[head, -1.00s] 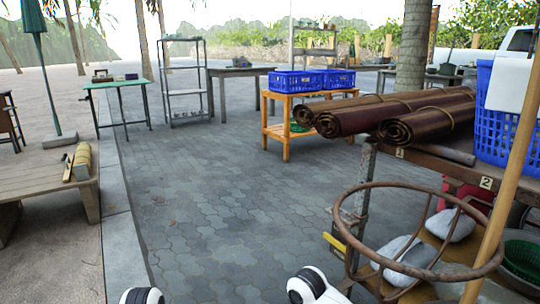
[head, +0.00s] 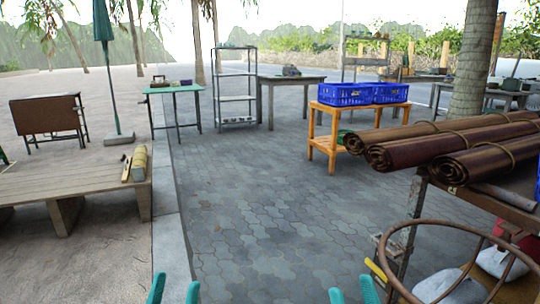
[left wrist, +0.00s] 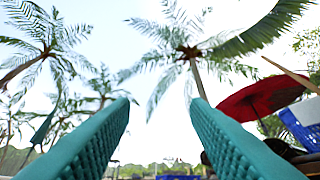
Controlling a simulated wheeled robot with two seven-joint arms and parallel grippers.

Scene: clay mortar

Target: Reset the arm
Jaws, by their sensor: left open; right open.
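My left gripper (head: 174,288) shows at the bottom edge of the head view as two teal fingertips set apart with paving between them. In the left wrist view the fingers of the left gripper (left wrist: 160,108) are apart, point up toward sky and palms, and hold nothing. My right gripper (head: 352,292) shows at the bottom edge of the head view as two teal fingertips, apart and with nothing seen between them. The rest of both arms is out of view.
A rusty ring stand (head: 402,225) and a table with brown rolls (head: 455,160) stand at right. A low wooden platform (head: 95,182) is at left. An orange table (head: 332,142) bears blue crates (head: 345,94). The paving (head: 270,210) between is clear.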

